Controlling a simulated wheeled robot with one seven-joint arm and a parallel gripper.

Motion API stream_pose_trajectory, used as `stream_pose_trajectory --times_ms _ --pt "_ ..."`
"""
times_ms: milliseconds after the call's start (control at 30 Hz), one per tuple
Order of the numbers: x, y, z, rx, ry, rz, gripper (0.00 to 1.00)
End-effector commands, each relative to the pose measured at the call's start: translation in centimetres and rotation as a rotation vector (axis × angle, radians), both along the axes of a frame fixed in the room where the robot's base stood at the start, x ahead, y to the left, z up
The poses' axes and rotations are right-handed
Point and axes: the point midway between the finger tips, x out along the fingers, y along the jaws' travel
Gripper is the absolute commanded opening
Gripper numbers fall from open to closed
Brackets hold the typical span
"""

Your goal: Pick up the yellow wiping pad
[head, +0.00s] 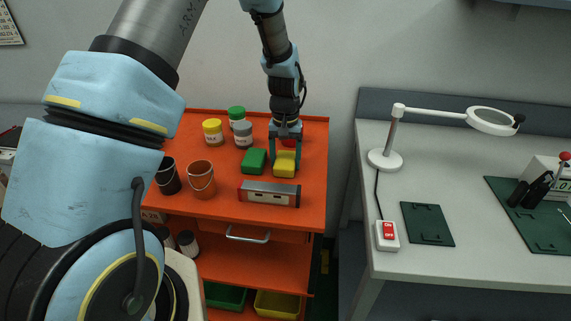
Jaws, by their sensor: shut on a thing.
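The yellow wiping pad (285,164) is on the right part of the orange cart's top (226,214). My gripper (286,160) reaches down over it from behind, with one finger on each side of the pad. The gripper is shut on the yellow pad. I cannot tell whether the pad still touches the cart top or is slightly above it. A green pad (254,161) lies just left of the yellow pad, close to the left finger.
A grey box-like tool (269,194) lies in front of the pads. Jars with yellow (213,132), green (237,118) and grey (243,135) lids stand behind left. Black (168,177) and orange (201,179) buckets stand left. A grey workbench (455,190) with a lamp stands right.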

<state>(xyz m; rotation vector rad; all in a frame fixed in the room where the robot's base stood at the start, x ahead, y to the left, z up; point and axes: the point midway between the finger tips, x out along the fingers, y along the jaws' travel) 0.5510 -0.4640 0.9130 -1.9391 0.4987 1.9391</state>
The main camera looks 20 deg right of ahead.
Motion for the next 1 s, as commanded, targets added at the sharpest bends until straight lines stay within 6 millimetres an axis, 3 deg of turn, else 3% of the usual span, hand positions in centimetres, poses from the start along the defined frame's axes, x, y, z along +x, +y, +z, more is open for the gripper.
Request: stream_pose_trajectory --times_ms 367,800,1000 --pt "0.1 -0.1 0.5 -0.002 -0.002 0.0 0.18" --pt "0.1 -0.1 7.9 -0.003 -0.004 0.0 0.18" --pt "0.0 0.0 9.8 -0.002 -0.001 0.0 0.18"
